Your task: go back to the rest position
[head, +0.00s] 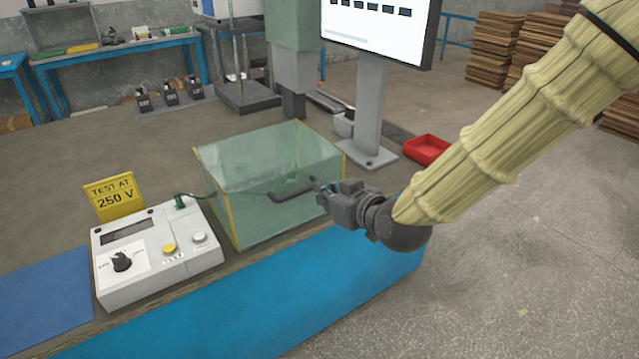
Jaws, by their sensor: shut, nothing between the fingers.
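My gripper (318,186) is at the end of my arm, which comes in from the upper right in a pale sleeve. It is shut and seems to hold nothing. It is at the right side of a clear glass-like box (245,165) with yellow edges. A dark bent rod or handle (290,195) shows just left of the fingertips, in line with the box; I cannot tell whether they touch.
A white tester (160,255) with a dial and buttons stands left of the box, by a yellow "TEST AT 250 V" sign (113,197). A blue mat (45,300) lies at left. Behind are a monitor (375,25) and a red tray (427,149). Open floor lies at right.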

